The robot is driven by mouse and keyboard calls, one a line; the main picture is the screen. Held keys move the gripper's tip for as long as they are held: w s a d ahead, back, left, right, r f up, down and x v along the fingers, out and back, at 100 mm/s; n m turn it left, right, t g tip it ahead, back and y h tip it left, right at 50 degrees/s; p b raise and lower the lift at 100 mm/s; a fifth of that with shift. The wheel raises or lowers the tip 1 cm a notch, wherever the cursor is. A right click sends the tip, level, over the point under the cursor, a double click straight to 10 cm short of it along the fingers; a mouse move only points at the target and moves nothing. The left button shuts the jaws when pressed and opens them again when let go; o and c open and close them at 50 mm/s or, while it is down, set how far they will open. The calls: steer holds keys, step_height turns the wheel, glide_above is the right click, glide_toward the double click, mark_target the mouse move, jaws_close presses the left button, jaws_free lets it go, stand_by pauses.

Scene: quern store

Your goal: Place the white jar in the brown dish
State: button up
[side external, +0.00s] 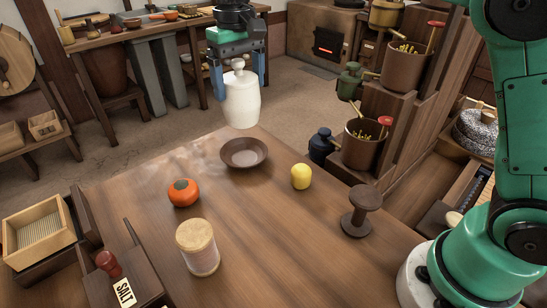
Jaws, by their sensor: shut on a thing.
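The white jar (241,103) has a narrow neck and a knobbed top, and it hangs upright in the side external view. My gripper (238,72) points down from the top of the picture, with a blue finger on each side of the jar's top. It is shut on the jar. The brown dish (244,162) is a shallow round bowl on the wooden table, near its far edge. The jar is in the air and shows above the dish in the picture, apart from it. The exact height and offset cannot be told from this one view.
On the table (270,240) stand an orange persimmon-like fruit (183,193), a yellow lemon-like fruit (301,176), a pale lidded canister (198,250) and a dark wooden spool (360,212). A salt box (124,290) is at front left. Shelves with pots (363,145) rise at the right.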

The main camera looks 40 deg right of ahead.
steer(key=w+d+f, duration=0.3)
steer(key=w+f, duration=0.2)
glide_above(245, 158)
steer(key=shift+f, duration=4.4)
steer(key=shift+f, duration=0.15)
steer(key=o, duration=1.4)
